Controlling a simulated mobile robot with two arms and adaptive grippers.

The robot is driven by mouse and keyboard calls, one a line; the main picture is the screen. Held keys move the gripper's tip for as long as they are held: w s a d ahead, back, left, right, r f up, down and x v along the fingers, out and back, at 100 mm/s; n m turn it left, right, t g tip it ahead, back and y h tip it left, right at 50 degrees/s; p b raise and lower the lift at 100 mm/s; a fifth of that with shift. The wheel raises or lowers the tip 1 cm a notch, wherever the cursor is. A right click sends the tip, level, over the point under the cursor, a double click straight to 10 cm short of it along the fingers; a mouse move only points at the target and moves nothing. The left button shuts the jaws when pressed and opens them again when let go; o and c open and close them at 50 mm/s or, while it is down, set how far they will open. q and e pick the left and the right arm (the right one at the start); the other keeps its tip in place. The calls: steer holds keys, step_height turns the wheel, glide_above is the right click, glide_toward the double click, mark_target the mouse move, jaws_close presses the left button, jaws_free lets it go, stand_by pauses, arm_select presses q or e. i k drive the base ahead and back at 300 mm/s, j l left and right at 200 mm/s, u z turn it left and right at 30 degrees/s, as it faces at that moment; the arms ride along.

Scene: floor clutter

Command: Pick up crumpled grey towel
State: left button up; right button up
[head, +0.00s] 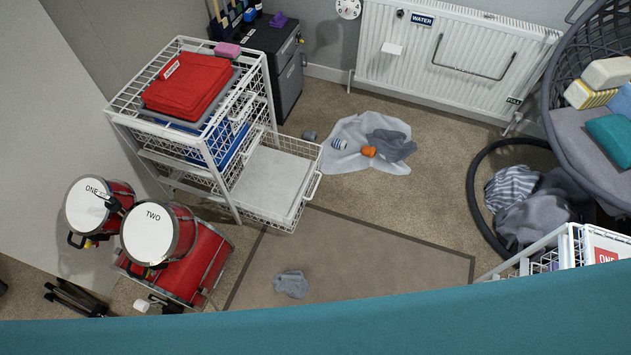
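Several grey cloths show in the head view, and I cannot tell which is the task's towel. A small crumpled grey cloth (291,284) lies on the brown mat (350,256), low in the middle. A darker grey crumpled cloth (393,146) lies on a spread whitish cloth (345,158) in front of the radiator. A larger grey crumpled cloth (538,216) lies at the right, against a grey striped cloth (511,187). Neither of my grippers is in view.
A white wire drawer unit (203,202) stands left with its lower drawer (273,183) pulled out. Red drums (158,233) stand lower left. A dark hoop (473,190) and hanging chair (573,130) are at right. Carpet around the mat's right side is mostly clear.

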mark_target(293, 283)
steer(key=k, duration=0.5)
steer(key=k+j+u, duration=0.15)
steer(key=k, duration=0.35)
